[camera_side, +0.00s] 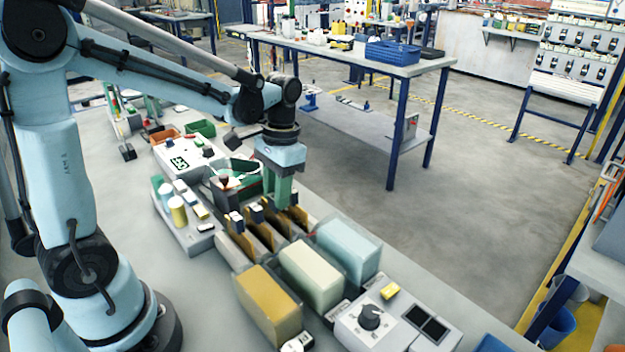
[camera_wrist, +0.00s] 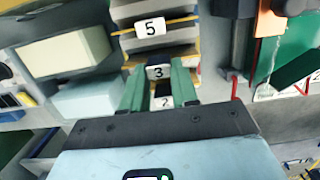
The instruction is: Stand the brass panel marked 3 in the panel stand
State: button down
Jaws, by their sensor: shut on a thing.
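My gripper (camera_side: 277,201) points down over a row of brass panels (camera_side: 264,234), its two green fingers closed. In the wrist view, the white tag of the brass panel marked 3 (camera_wrist: 158,72) lies between the fingertips, and the gripper is shut on it. A tag marked 2 (camera_wrist: 163,102) shows close by, nearer the gripper body. A tag marked 5 (camera_wrist: 150,27) sits above on a thin yellow edge between grey blocks. The panels stand upright in a dark grey rack in the side view. I cannot tell whether panel 3 is clear of its slot.
Yellow (camera_side: 268,306), cream (camera_side: 311,277) and pale blue (camera_side: 348,250) blocks stand right beside the panel row. A control box with a black knob (camera_side: 370,317) is at the front right. A tray with several small jars (camera_side: 178,211) lies left of the panels.

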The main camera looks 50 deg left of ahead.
jog(key=c, duration=0.8)
grip_release()
jog(key=r, duration=0.4)
jog(key=w+r, duration=0.1)
jog(key=r, duration=0.7)
jog(key=shift+w, duration=0.3)
jog(key=s+d+f+t, duration=0.1)
jog(key=s+f+t, duration=0.1)
jog(key=t, duration=0.1)
jog(key=s+d+f+t, duration=0.1)
jog(key=d+f+t, duration=0.1)
jog(key=f+t, duration=0.1)
jog(key=s+d+f+t, duration=0.2)
jog(key=shift+s+f+t, duration=0.3)
jog(key=shift+f+t, duration=0.05)
jog(key=shift+t, duration=0.05)
